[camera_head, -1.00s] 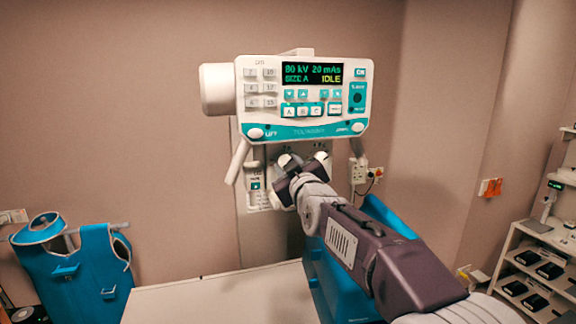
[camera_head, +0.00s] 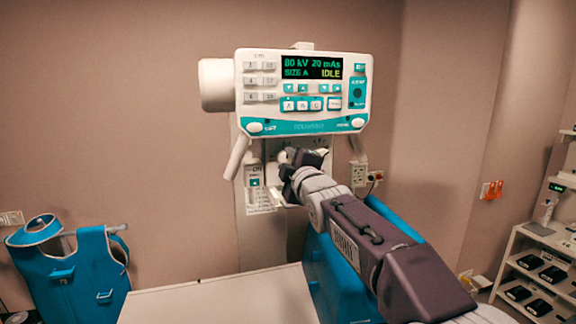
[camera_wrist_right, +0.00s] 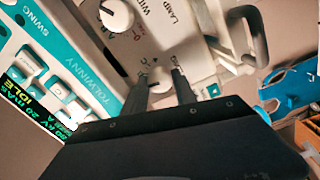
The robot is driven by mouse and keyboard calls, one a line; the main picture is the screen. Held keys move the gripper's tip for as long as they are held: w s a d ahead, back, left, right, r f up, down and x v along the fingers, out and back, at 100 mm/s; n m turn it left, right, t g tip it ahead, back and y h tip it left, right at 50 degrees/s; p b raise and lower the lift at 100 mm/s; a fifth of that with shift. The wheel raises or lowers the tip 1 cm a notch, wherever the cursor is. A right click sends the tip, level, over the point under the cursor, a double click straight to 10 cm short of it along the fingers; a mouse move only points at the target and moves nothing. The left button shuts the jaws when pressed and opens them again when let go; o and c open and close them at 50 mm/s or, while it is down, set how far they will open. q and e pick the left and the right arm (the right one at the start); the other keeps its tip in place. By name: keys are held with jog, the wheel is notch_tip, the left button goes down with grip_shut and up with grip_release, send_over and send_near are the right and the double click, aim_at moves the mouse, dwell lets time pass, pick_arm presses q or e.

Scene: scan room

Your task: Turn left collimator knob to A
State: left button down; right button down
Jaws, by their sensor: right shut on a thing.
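The left collimator knob (camera_wrist_right: 158,76) is a white dial under the console, between the fingers of my right gripper (camera_wrist_right: 161,86) in the right wrist view. My right gripper (camera_head: 287,166) is shut on it, and the gripper and arm cover part of the collimator face in the head view. Letters sit around the knob, but I cannot tell which one its pointer meets. A second white knob (camera_wrist_right: 117,14), the right one, sits farther up in the right wrist view, apart from the fingers. My left gripper is not in view.
The console (camera_head: 305,92) above shows SIZE A and IDLE. White handles (camera_head: 237,157) flank the collimator; one handle (camera_wrist_right: 247,32) is near the fingers in the wrist view. A white table (camera_head: 220,300) is below, a blue apron (camera_head: 70,270) at left, and a shelf (camera_head: 530,265) at right.

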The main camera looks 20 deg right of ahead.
jog(key=shift+n, duration=0.3)
dwell(0.4)
jog(key=c, duration=1)
grip_release()
jog(key=shift+w, duration=0.1)
jog(key=s+b, duration=0.1)
jog(key=s, duration=0.8)
jog(key=shift+d+f, duration=0.2)
